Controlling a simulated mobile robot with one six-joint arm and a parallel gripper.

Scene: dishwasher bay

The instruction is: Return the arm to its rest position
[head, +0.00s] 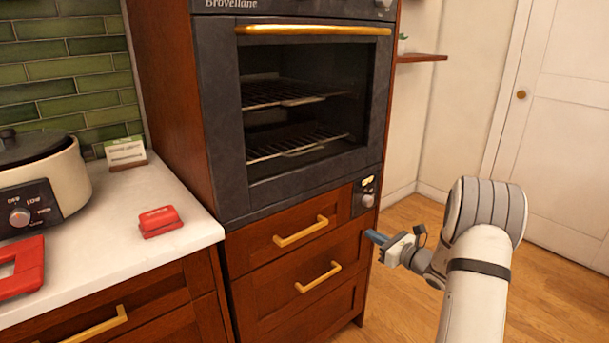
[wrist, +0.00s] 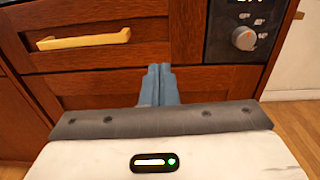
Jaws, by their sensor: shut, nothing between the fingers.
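My gripper (head: 374,237) is at the right of the head view, in front of the wooden drawers below the oven. Its blue fingers point left toward the drawer fronts. In the wrist view the two fingers (wrist: 158,85) are together with nothing between them. My arm comes up from the lower right of the head view and bends at a rounded grey joint. I cannot tell the exact gap between the fingertips and the drawer front.
The oven (head: 215,130) has its door shut, with racks inside. Drawers with brass handles (head: 300,232) are below it. A white counter (head: 150,265) at left holds a slow cooker (head: 75,185), a red stapler-like object (head: 160,220) and a small card (head: 125,152). Wooden floor (head: 410,215) is open at right.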

